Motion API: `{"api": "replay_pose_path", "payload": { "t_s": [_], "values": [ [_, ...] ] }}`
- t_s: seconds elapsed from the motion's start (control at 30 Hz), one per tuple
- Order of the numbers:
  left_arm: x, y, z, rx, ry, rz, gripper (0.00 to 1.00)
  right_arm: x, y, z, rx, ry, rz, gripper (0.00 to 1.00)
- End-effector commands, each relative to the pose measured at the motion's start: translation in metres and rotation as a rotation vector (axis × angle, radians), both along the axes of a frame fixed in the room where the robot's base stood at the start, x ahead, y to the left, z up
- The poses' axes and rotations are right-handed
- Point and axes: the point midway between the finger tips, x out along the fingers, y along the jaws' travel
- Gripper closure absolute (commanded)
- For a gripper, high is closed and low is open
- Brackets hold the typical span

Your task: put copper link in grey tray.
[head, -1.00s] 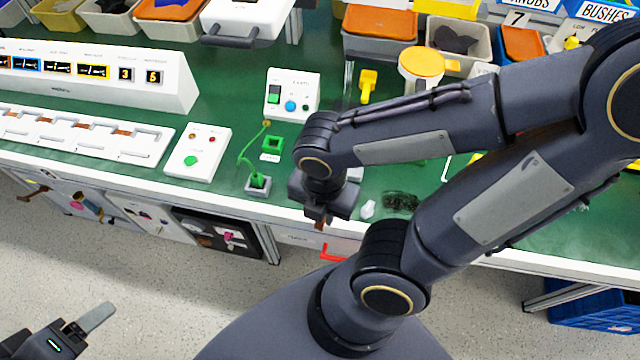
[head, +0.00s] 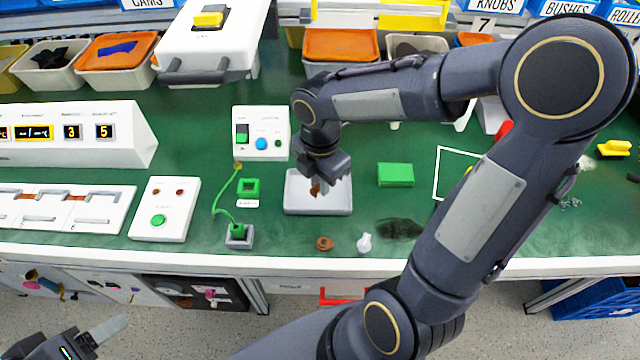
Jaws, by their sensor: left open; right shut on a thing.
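My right gripper (head: 320,186) is shut on the copper link (head: 315,189), a small brown-orange piece poking out below the fingers. It is above the grey tray (head: 333,210), a shallow pale tray on the green bench. The link appears over the tray's left-middle part; whether it touches the tray floor I cannot tell. The gripper hides the tray's back middle edge. My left gripper (head: 104,335) is open and empty at the bottom left, in front of the bench and away from the tray. Only part of it shows.
A copper-coloured ring (head: 324,243) and a small white piece (head: 365,243) lie in front of the tray. A green block (head: 396,174) is to its right. A green plug in a socket (head: 239,235) and a white button box (head: 165,209) are to its left.

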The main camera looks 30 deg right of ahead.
Motion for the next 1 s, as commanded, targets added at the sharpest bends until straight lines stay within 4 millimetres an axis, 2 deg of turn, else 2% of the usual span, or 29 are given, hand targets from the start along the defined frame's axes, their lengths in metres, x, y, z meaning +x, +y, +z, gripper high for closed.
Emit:
{"api": "replay_pose_path", "payload": {
  "t_s": [0.03, 0.1, 0.3, 0.53, 0.73, 1.0],
  "values": [
    [0.000, 0.000, 0.001, 0.000, 0.000, 0.000, 0.33, 0.011, -0.006, -0.007, 0.001, 0.005, -0.002, 1.00],
    [0.000, 0.000, -0.001, 0.000, 0.000, 0.000, 0.33, 0.020, -0.010, -0.024, 0.001, 0.006, -0.001, 1.00],
    [0.000, 0.000, -0.002, 0.000, 0.000, 0.000, 0.33, 0.042, -0.021, -0.051, 0.001, 0.002, 0.000, 1.00],
    [0.000, 0.000, -0.002, 0.000, 0.000, 0.000, 0.33, 0.052, -0.025, -0.064, 0.000, 0.001, 0.001, 1.00],
    [0.000, 0.000, -0.006, 0.000, 0.000, 0.000, 0.33, 0.051, -0.025, -0.092, 0.000, 0.002, 0.003, 1.00],
    [0.000, 0.000, -0.006, 0.000, 0.000, 0.000, 0.33, 0.052, -0.025, -0.094, 0.000, 0.000, 0.001, 1.00]
  ]
}}
